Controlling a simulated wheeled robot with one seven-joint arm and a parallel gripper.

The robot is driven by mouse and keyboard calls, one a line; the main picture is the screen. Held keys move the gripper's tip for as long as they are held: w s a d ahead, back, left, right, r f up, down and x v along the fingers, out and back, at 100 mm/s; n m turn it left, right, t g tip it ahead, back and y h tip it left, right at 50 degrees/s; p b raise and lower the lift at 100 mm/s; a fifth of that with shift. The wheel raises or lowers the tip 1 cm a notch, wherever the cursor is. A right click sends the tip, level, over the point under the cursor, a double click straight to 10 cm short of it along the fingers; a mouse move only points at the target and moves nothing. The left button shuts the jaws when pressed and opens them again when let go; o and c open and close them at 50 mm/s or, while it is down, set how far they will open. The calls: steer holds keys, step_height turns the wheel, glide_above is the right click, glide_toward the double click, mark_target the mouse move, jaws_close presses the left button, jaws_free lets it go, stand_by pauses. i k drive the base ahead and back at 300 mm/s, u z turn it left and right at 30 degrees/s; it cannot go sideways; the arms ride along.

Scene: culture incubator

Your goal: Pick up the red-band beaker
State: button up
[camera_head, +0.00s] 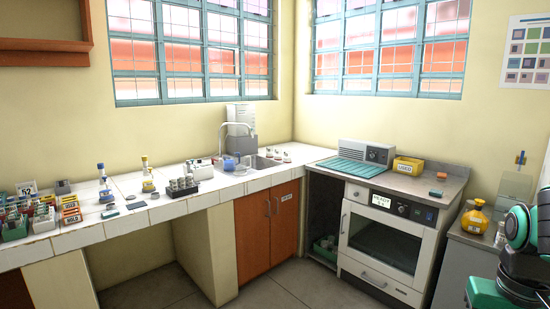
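I cannot pick out a beaker with a clear red band; things are small at this distance. Small vessels with reddish parts (280,155) stand on the white tiled counter behind the sink, too small to identify. A blue vessel (229,164) stands at the sink's left front. A blue-marked vessel (104,186) and a yellow-topped vessel (147,176) stand farther left on the counter. Part of my dark and green arm shows at the right edge; no gripper fingers are visible.
Colourful racks (40,216) crowd the counter's left end. An incubator (382,245) with a shut glass door stands under the grey worktop (420,182), which holds a yellow box (408,166). Floor shows in front.

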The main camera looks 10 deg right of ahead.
mark_target(270, 149)
steer(key=k, duration=0.6)
steer(key=u, duration=0.35)
steer(key=i, duration=0.7)
steer(key=u, duration=0.65)
steer(key=i, duration=2.3)
steer(key=z, duration=0.9)
steer(key=i, duration=0.7)
steer(key=z, duration=0.4)
